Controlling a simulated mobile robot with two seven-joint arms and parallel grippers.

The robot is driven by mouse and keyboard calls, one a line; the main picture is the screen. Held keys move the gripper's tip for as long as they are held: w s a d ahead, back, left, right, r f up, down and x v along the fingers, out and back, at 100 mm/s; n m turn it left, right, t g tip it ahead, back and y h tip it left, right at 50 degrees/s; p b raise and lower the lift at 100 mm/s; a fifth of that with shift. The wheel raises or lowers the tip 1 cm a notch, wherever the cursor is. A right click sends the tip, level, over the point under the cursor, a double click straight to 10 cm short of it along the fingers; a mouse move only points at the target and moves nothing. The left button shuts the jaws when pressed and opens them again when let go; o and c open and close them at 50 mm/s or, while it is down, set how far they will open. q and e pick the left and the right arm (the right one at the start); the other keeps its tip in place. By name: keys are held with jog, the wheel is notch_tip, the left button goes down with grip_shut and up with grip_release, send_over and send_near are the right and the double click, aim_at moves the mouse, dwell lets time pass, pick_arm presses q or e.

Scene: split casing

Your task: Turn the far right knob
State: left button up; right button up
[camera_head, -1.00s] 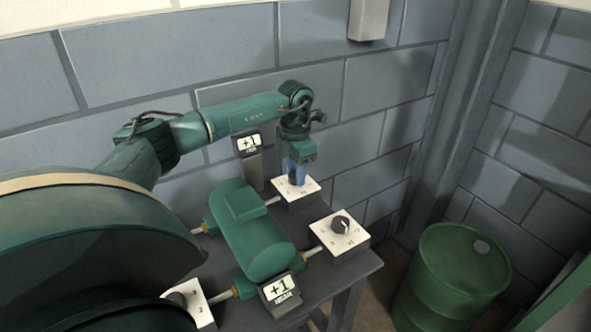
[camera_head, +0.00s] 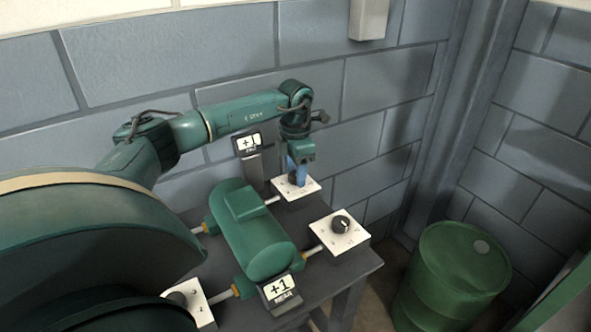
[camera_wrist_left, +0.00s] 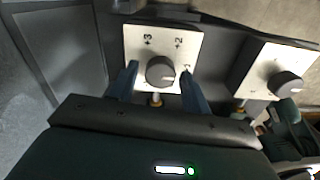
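The far right knob (camera_wrist_left: 161,72) is dark and round with a white pointer line, on a white plate (camera_wrist_left: 137,41) marked +3, +2 and another partly hidden mark. In the left wrist view its pointer points right. My left gripper (camera_wrist_left: 160,84) has its fingers apart, one on each side of the knob, with plate visible between knob and fingers. In the head view the left gripper (camera_head: 298,174) points down at the far plate (camera_head: 307,193), and its fingers partly hide the knob. The far display (camera_head: 248,143) reads +1. My right gripper is not in view.
The green casing (camera_head: 252,238) lies on the dark table. The near right knob (camera_head: 340,224) stands on its own plate in front. The near display (camera_head: 280,290) reads +1. Another plate (camera_head: 203,310) is partly hidden at lower left. A green barrel (camera_head: 455,275) stands at right.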

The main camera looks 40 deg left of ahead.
pick_arm(q)
jog(key=shift+o, duration=0.7)
notch_tip(320, 180, up, 13)
jog(key=shift+b, duration=0.4)
